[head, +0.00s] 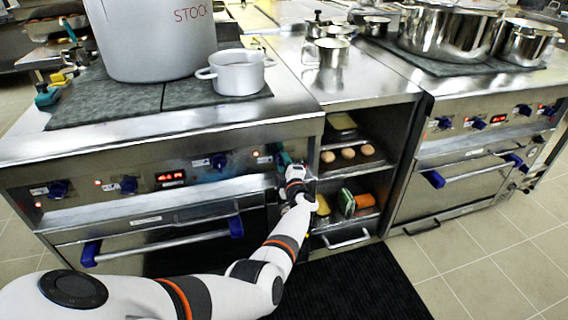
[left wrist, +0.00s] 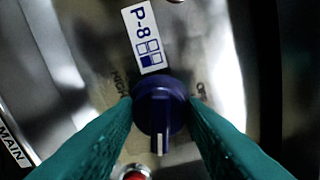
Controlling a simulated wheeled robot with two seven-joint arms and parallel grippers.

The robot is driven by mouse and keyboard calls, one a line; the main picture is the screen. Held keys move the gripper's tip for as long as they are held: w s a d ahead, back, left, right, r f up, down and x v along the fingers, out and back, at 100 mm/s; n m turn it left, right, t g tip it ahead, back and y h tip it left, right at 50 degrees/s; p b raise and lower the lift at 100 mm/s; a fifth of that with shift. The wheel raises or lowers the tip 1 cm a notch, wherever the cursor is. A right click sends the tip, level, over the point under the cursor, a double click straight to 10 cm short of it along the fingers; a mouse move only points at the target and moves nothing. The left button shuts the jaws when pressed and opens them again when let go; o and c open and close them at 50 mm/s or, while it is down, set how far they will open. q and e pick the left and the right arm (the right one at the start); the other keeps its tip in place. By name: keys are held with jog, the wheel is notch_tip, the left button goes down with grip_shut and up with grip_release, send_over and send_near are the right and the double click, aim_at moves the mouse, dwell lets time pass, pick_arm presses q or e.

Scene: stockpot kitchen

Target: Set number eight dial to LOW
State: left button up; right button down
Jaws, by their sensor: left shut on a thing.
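The number eight dial (left wrist: 158,112) is a dark blue knob below a white P-8 label (left wrist: 146,38) in the left wrist view. Its white pointer mark faces the bottom of that view. "HIGH" is printed on its left, and a partly hidden word starting "OF" on its right. My left gripper (head: 284,160) is at the right end of the left stove's front panel, and its teal fingers (left wrist: 162,118) are shut on the dial from both sides. In the head view the dial is hidden by the gripper. My right gripper is not in view.
A red indicator (left wrist: 135,172) lies just below the dial. Other blue knobs (head: 128,185) and an oven handle (head: 165,240) are on the same stove front. Open shelves (head: 345,178) with food stand just right of my arm. A stockpot (head: 155,40) and a small pot (head: 238,74) are on top.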

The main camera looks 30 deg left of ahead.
pick_arm(q)
jog(key=shift+m, duration=0.4)
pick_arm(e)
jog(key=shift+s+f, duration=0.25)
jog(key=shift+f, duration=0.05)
pick_arm(q)
jog(key=shift+f, duration=0.1)
jog(key=o, duration=1)
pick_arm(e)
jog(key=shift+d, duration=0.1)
